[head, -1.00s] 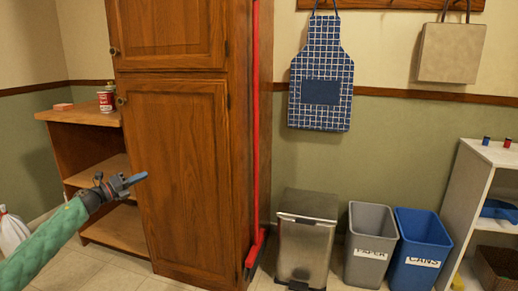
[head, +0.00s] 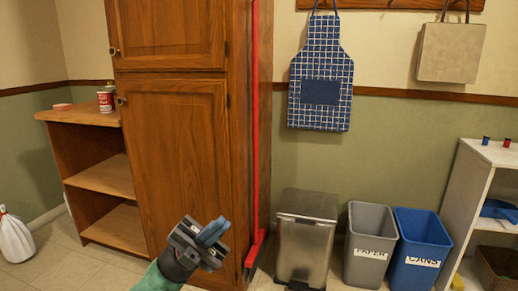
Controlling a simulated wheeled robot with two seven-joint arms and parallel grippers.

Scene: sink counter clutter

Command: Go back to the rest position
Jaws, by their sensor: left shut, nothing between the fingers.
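My left gripper (head: 212,233) is low in the head view, in front of the lower door of the tall wooden cabinet (head: 175,170). Its blue-grey fingers are shut with nothing between them. The green sleeve of my left arm shows just below it at the bottom edge. My right gripper is not in the head view.
A red-handled broom (head: 256,130) leans at the cabinet's right side. A steel bin (head: 305,245), a grey paper bin (head: 369,250) and a blue cans bin (head: 418,250) stand along the wall. Wooden shelves (head: 105,175) and a white bag (head: 14,238) are at left.

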